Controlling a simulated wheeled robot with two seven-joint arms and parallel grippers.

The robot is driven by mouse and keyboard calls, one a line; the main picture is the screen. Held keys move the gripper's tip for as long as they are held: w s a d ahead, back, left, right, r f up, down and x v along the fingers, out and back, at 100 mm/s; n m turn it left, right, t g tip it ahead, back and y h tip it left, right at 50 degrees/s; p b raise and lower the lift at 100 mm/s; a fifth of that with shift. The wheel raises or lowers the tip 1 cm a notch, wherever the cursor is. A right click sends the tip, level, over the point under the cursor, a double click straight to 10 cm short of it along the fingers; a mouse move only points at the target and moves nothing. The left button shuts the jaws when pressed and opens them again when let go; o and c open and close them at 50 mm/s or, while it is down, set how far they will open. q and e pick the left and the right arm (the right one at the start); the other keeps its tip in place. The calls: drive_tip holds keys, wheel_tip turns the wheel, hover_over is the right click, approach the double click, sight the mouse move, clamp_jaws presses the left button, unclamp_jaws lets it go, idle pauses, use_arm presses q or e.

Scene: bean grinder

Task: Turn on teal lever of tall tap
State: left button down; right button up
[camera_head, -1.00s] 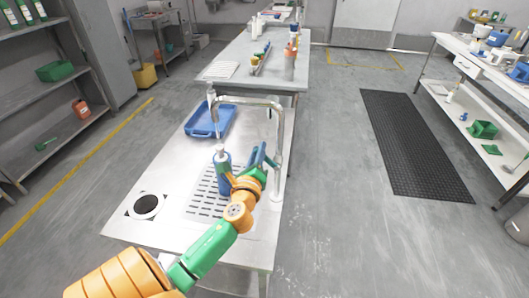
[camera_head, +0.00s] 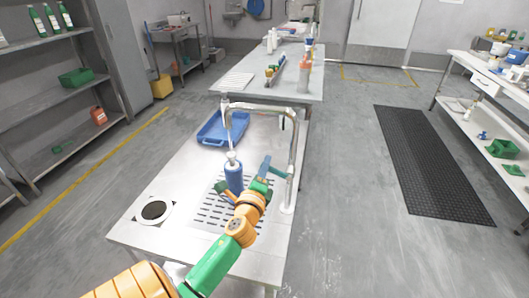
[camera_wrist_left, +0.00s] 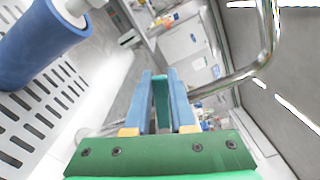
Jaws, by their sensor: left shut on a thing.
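The tall tap (camera_head: 292,155) is a chrome pipe with a squared arch, standing at the right edge of the metal counter (camera_head: 168,180). My left gripper (camera_head: 266,168) is just left of its upright. In the left wrist view, the blue fingers of this gripper (camera_wrist_left: 162,85) are closed around a narrow teal piece, the teal lever (camera_wrist_left: 160,105). The tap pipe (camera_wrist_left: 236,77) passes to the right of the fingers there. The fingers largely hide the lever in the head view. My right gripper is not in view.
A blue bottle (camera_head: 234,179) with a white top stands on the slotted drain left of my gripper; it also shows in the left wrist view (camera_wrist_left: 35,48). A blue tray (camera_head: 222,129) lies behind it. A round opening (camera_head: 154,210) is at the front left.

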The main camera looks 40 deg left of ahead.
use_arm(q)
drive_tip(key=c, duration=0.8)
unclamp_jaws()
drive_tip(key=shift+o, duration=0.2)
drive_tip(key=v, duration=0.7)
drive_tip(key=shift+b, duration=0.45)
